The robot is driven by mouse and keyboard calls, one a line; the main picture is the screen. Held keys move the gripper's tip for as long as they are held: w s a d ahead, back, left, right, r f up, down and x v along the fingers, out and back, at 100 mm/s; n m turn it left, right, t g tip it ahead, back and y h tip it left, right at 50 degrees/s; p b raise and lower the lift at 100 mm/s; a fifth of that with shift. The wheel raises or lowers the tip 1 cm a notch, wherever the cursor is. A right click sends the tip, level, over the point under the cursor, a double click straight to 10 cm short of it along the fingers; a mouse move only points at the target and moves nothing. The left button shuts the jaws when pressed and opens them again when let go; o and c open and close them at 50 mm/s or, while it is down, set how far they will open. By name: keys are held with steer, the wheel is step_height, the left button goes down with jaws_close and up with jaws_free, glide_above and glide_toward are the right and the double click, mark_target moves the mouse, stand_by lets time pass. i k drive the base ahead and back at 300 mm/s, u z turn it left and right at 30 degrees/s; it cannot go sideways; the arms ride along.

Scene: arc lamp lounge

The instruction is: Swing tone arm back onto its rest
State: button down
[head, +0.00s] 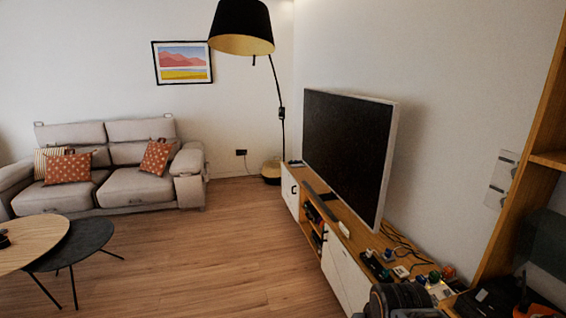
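I cannot make out a turntable or its tone arm in the head view. A dark, flat-looking item (487,297) lies at the bottom right, by the wooden shelf unit, with a thin upright piece near it. It is too dark and cut off to tell what it is. Dark rounded parts at the bottom edge look like my arm. My gripper's fingers do not show.
A long TV cabinet (343,277) with a large TV (347,152) runs along the right wall, with cables and small items on top. A wooden shelf unit (517,215) stands at right. A sofa (125,190), coffee tables (82,240) and arc lamp (242,25) are farther off. The middle floor is clear.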

mark_target(526, 302)
steer(key=z, duration=1.65)
steer(key=k, duration=0.55)
steer(key=u, duration=0.4)
steer(key=i, duration=1.05)
steer(key=u, duration=0.2)
